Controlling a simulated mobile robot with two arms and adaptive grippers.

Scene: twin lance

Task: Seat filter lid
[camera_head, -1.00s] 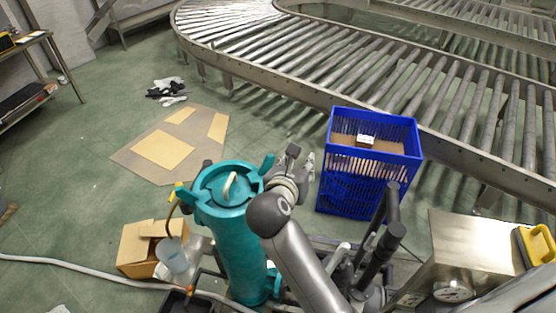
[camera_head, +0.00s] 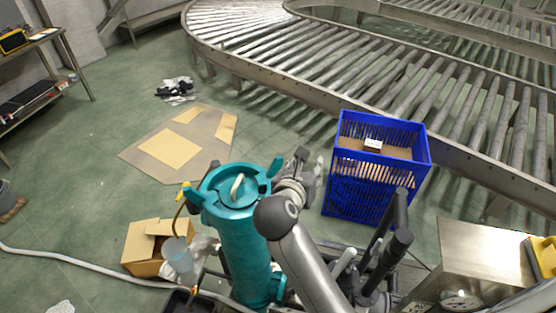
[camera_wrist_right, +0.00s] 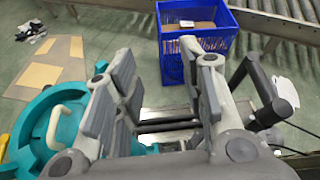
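The teal filter housing (camera_head: 245,250) stands upright in the head view. Its round teal lid (camera_head: 222,190) lies at its top, with a cream loop handle (camera_head: 237,187); I cannot tell how deep it sits. Teal lugs stick out around the rim. The lid also shows at the left of the right wrist view (camera_wrist_right: 37,128). My right gripper (camera_head: 309,166) is just right of the housing top, apart from the handle. In the wrist view its two padded fingers (camera_wrist_right: 158,85) are spread with nothing between them. My left gripper is not in view.
A blue crate (camera_head: 360,199) stands to the right, with a small box inside. A cardboard box (camera_head: 142,249) and a translucent cup (camera_head: 179,256) are left of the housing. A metal cabinet (camera_head: 480,250) is at lower right. A roller conveyor (camera_head: 330,60) runs behind. Floor at left is mostly clear.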

